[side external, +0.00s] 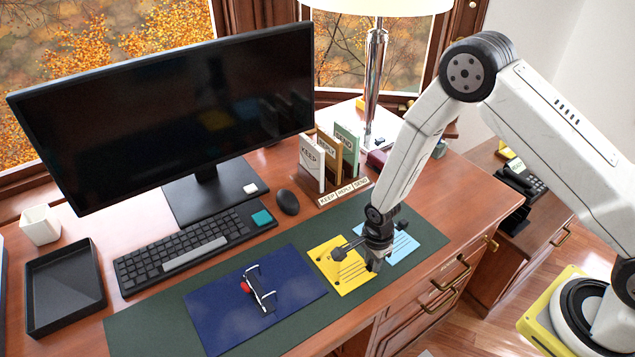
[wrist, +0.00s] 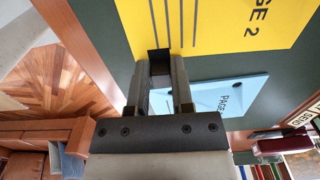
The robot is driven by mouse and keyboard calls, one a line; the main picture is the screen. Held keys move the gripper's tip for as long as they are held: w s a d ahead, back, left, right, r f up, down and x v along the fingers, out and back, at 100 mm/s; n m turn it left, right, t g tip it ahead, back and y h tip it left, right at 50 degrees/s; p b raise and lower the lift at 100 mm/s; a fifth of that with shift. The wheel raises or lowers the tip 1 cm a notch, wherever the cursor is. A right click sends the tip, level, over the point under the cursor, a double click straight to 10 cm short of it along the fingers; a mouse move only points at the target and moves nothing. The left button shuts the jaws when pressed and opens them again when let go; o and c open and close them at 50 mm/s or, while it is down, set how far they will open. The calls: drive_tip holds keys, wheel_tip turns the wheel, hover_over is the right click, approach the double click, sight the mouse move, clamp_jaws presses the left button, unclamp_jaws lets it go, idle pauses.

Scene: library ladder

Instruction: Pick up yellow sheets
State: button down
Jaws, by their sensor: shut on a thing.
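The yellow sheets (side external: 340,270) are at the right part of the dark green desk mat, between the navy folder and the light blue sheets. In the wrist view the yellow sheets (wrist: 225,18) show printed lines and "PAGE 2". My gripper (side external: 373,262) is low over the mat, at the edge of the yellow sheets on the side toward the light blue sheets. In the wrist view my gripper (wrist: 159,56) is shut on that edge. The side view does not clearly show whether the yellow sheets are raised off the mat.
Light blue sheets (side external: 402,245) lie close to my gripper, partly behind it. A navy folder (side external: 215,310) with a metal clip mechanism (side external: 262,290) lies left. A labelled sorter (side external: 335,165), mouse (side external: 288,202), keyboard (side external: 190,250) and black tray (side external: 65,300) stand around the mat (side external: 150,335).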

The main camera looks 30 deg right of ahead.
drive_tip(key=shift+r, duration=0.2)
drive_tip(key=shift+r, duration=0.8)
drive_tip(key=s+d+r, duration=0.1)
drive_tip(key=s+r, duration=1)
drive_tip(key=s, duration=0.3)
drive_tip(key=shift+d, duration=0.35)
drive_tip(key=shift+w, duration=0.15)
